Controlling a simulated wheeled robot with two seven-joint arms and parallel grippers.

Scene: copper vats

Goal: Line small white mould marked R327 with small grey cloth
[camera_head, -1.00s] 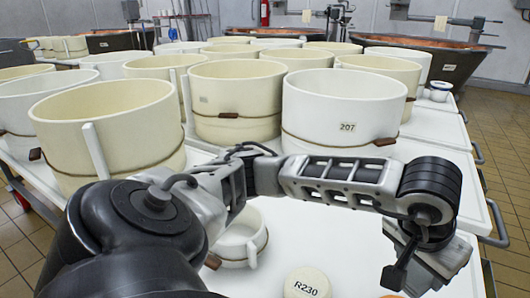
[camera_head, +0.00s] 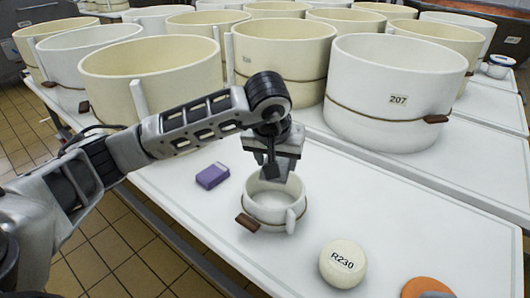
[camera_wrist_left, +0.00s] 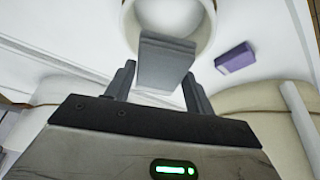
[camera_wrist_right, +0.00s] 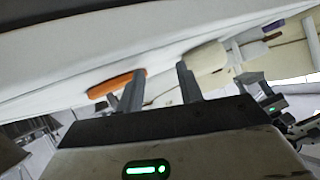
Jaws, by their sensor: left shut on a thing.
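My left gripper (camera_head: 274,160) is above the small white mould (camera_head: 294,213), pointing down at its open top. It is shut on the small grey cloth (camera_wrist_left: 165,64), a flat folded grey piece between its fingers; the cloth also shows small and dark in the head view (camera_head: 271,172). The mould stands upright on the white table with a handle and a brown tag on its band; no R327 mark is legible. It also shows behind the cloth in the left wrist view (camera_wrist_left: 207,14). My right gripper (camera_wrist_left: 0,0) is not seen there; the right wrist view shows its fingers (camera_wrist_right: 160,88) apart and empty.
A white round piece marked R230 (camera_head: 343,263) and an orange round thing (camera_head: 428,287) lie right of the mould. A purple block (camera_head: 212,175) lies to its left. Large moulds, one marked 207 (camera_head: 394,92), crowd the table's back.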

